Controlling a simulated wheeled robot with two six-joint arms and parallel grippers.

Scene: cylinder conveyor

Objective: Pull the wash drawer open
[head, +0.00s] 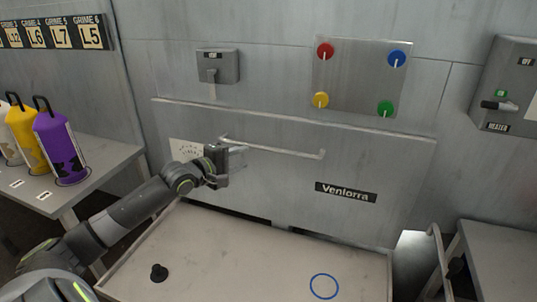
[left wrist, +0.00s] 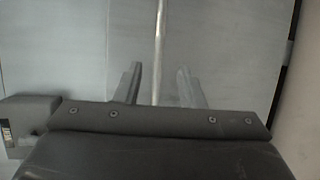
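The wash drawer shows as a wide grey metal front (head: 390,180) on the wall, with a "Ventorra" label at its lower right. A long pale bar handle (head: 285,149) runs across its upper part, and the drawer looks shut. My left gripper (head: 236,163) is at the left part of the handle. In the left wrist view the handle (left wrist: 161,40) runs down between the two spread fingers (left wrist: 157,82), with a gap on each side. I cannot tell how deep the bar sits between them. My right gripper is not in view.
Purple (head: 62,150) and yellow bottles stand on the left table. A panel (head: 350,75) with coloured knobs and a heater switch box (head: 510,85) are above.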

